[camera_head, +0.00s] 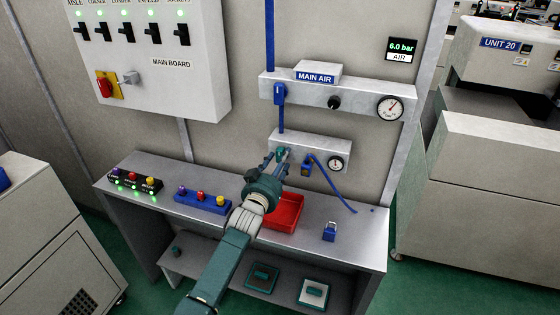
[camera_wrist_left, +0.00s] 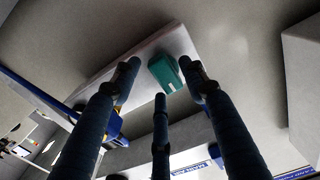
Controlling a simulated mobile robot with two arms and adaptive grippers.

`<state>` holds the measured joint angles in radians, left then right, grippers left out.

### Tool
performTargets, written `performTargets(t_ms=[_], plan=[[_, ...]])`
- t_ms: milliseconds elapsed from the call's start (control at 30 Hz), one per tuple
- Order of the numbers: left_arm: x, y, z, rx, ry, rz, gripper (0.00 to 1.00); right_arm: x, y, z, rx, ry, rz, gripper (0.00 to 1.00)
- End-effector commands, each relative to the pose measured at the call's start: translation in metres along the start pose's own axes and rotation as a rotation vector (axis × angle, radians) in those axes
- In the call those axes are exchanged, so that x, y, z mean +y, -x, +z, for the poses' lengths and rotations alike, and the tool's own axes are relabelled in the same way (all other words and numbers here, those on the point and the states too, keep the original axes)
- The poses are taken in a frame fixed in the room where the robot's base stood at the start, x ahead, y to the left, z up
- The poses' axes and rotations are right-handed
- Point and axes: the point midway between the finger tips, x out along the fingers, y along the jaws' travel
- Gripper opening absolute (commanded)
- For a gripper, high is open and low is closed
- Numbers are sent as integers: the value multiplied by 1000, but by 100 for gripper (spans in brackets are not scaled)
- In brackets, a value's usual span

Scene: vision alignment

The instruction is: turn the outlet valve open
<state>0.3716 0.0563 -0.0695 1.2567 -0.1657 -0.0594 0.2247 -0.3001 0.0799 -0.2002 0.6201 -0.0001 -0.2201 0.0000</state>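The lower grey air panel (camera_head: 312,146) is on the wall above the bench. In the left wrist view, a green block-shaped part (camera_wrist_left: 166,73) with a pale mark sits on the light panel (camera_wrist_left: 110,75); it looks like the outlet valve handle. My left gripper (camera_head: 275,160) is in front of this panel's left end and hides much of the valve. In the left wrist view my left gripper (camera_wrist_left: 160,88) has its dark fingers spread, with the green part beyond and between the tips. Whether they touch it I cannot tell. My right gripper is not in view.
The MAIN AIR panel (camera_head: 350,100) with a blue lever (camera_head: 279,94) and a gauge is above. A blue padlock-like tag (camera_head: 306,169) hangs close to the gripper's right. A red tray (camera_head: 289,212), a blue padlock (camera_head: 329,231) and a blue button box (camera_head: 203,200) are on the bench (camera_head: 350,245).

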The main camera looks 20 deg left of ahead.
Motion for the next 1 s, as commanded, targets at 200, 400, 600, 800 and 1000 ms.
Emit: performTargets(t_ms=[200,400,600,800,1000], plan=[[0,0,-1,3,2,0,50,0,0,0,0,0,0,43],[-1,6,-1,3,2,-1,50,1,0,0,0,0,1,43],[0,38,0,1,1,0,50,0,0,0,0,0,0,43],[0,81,0,1,3,0,50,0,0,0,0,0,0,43],[0,110,0,1,2,0,50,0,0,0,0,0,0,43]])
